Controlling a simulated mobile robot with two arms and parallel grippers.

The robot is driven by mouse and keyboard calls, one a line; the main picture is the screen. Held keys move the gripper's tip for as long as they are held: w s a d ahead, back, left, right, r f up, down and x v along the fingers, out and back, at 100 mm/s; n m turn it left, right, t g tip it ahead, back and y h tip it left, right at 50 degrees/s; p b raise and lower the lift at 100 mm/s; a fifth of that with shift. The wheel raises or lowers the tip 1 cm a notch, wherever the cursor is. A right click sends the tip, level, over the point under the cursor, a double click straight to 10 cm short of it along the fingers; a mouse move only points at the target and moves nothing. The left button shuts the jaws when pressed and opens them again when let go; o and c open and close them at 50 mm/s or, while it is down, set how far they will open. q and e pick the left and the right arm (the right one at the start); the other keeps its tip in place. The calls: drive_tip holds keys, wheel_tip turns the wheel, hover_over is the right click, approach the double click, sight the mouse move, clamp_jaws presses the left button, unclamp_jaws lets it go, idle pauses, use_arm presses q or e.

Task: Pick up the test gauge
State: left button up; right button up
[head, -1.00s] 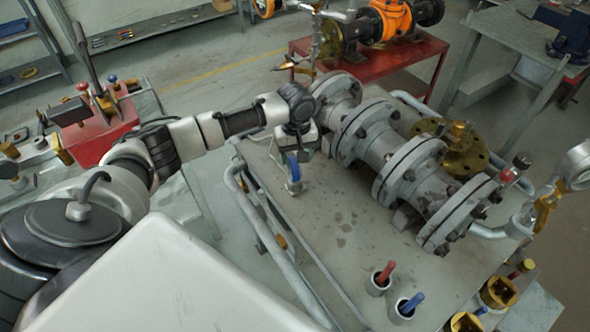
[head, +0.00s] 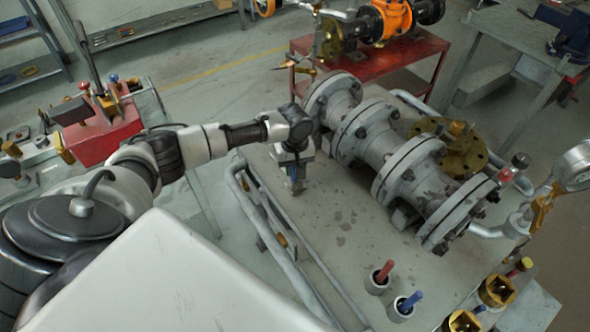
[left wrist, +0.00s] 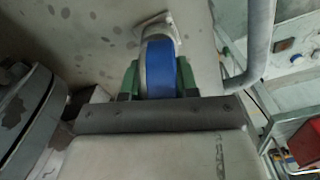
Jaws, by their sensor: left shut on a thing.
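The test gauge (left wrist: 161,68) shows in the left wrist view as a round body with a blue band and a pale face edge. A pale, roughly square part lies beyond it. My left gripper (left wrist: 158,82) has its green fingers on either side of the gauge and is shut on it. In the head view my left gripper (head: 294,171) points down over the bench top, left of the flanged valve pipe. Only a small blue bit of the gauge (head: 295,185) shows under it. I cannot tell whether the gauge touches the bench. My right gripper is out of view.
The grey flanged pipe (head: 368,128) stands close on the right of the left gripper. Bench rails (head: 262,205) run along the left edge. Cups with red and blue handles (head: 405,307) stand nearer me. Another gauge (head: 576,166) is at the far right.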

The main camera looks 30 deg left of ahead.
use_arm(q)
clamp_jaws()
drive_tip(key=shift+r, duration=0.1)
wheel_tip(320, 180, up, 10)
drive_tip(key=shift+f, duration=0.1)
drive_tip(key=shift+r, duration=0.45)
drive_tip(key=shift+r+p, duration=1.85)
drive_tip(key=shift+p, duration=1.05)
